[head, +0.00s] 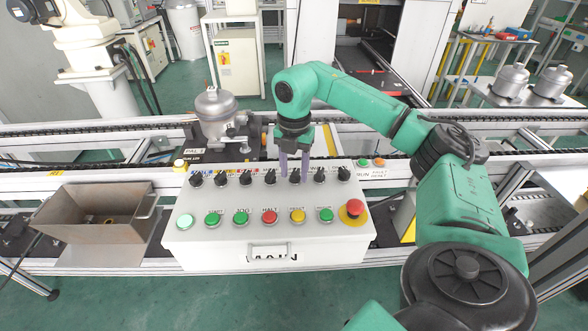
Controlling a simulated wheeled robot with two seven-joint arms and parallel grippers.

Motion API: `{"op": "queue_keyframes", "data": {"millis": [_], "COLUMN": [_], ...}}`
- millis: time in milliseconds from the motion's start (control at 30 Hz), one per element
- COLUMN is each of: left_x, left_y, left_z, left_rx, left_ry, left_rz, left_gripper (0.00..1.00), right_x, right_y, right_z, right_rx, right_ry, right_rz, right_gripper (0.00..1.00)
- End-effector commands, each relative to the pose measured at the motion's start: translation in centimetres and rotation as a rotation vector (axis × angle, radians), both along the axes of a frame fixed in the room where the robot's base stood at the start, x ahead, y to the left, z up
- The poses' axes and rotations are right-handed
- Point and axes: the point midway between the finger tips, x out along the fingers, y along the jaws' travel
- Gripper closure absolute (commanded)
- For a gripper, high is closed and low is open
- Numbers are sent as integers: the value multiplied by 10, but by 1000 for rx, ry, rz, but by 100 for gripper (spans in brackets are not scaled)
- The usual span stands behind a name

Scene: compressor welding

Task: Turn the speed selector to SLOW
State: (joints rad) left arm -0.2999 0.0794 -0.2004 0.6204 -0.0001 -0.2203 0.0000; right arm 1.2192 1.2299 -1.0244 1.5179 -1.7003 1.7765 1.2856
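A white control box (272,256) stands in front of the conveyor, with a row of black rotary selector knobs (245,179) along its upper part. My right gripper (294,172) reaches down over the row from above. Its two purple-grey fingers are apart, with a visible gap, one on each side of a knob (295,179) right of the row's middle. I cannot tell whether the fingertips touch that knob. The labels above the knobs are too small or covered to read, so I cannot tell which one is the speed selector. My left gripper is not in view.
Coloured push buttons (241,218) and a red emergency stop (355,208) sit below the knobs. A metal bin (97,215) stands to the left. A compressor (217,113) sits on the conveyor behind the box. A white robot (85,30) stands back left.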

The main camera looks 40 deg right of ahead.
Motion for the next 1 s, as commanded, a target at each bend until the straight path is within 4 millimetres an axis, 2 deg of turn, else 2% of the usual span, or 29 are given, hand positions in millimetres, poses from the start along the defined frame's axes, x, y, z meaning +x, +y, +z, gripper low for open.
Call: {"op": "queue_keyframes", "data": {"millis": [33, 100, 133, 567, 1000], "left_x": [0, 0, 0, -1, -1], "left_y": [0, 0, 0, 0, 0], "left_z": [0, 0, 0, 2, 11], "left_rx": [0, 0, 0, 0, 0], "left_ry": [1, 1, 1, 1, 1], "left_rz": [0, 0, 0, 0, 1], "left_gripper": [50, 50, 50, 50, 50], "right_x": [0, 0, 0, 0, -2], "right_y": [0, 0, 0, 0, -2], "right_z": [0, 0, 0, 1, 2], "right_rx": [0, 0, 0, 1, 1], "right_ry": [0, 0, 0, 1, -1], "right_rz": [0, 0, 0, 47, 351], "right_gripper": [69, 96, 100, 100, 100]}}
